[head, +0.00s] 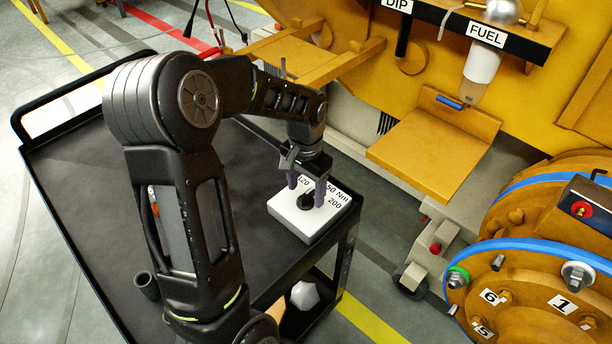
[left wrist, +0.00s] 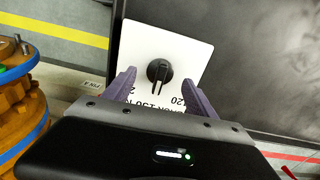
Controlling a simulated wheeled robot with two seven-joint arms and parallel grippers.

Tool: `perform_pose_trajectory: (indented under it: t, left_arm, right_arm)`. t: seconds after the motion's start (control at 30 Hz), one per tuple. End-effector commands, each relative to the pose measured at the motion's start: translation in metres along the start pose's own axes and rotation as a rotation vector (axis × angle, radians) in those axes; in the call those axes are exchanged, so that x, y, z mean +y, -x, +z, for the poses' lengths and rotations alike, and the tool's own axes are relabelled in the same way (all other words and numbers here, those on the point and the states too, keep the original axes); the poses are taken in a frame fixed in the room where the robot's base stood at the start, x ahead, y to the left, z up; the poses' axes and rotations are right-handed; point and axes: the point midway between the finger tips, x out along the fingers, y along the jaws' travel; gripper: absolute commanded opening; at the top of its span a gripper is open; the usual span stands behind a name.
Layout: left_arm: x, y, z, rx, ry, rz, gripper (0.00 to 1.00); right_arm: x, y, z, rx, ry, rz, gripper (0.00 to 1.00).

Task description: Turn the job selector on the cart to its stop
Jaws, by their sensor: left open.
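The job selector is a black knob (head: 306,200) on a white box (head: 287,217) printed with 120, 150 Nm and 200. The box sits at the near right corner of the black cart (head: 85,190). In the left wrist view the knob (left wrist: 159,72) shows its pointer ridge toward the gripper, and the white plate (left wrist: 185,50) lies around it. My left gripper (head: 308,190) is above the box with its purple fingers pointing down. In the wrist view the fingers (left wrist: 158,90) are apart, one on each side of the knob, with visible gaps. My right gripper is not in view.
A yellow machine with DIP and FUEL labels (head: 485,36) stands behind the cart, with a yellow step (head: 430,155). A yellow wheel hub with numbered studs (head: 535,290) is at the right. A white object (head: 304,295) lies on the cart's lower shelf. The cart top is mostly clear.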

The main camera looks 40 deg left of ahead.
Motion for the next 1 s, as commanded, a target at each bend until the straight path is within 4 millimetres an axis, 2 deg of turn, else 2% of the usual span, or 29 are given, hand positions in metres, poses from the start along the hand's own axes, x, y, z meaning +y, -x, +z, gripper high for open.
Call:
perform_pose_trajectory:
  t: [0.2, 0.47, 1.0]
  left_arm:
    - [0.0, -0.018, 0.0, 0.0, -0.002, 0.0, 0.65]
    - [0.0, -0.02, 0.0, 0.001, -0.001, 0.0, 0.65]
    - [0.0, -0.019, 0.0, 0.001, -0.001, 0.0, 0.23]
  right_arm:
    - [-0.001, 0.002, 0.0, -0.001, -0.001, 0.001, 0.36]
    - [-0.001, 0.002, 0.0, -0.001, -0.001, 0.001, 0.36]
    - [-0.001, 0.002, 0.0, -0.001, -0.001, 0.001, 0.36]
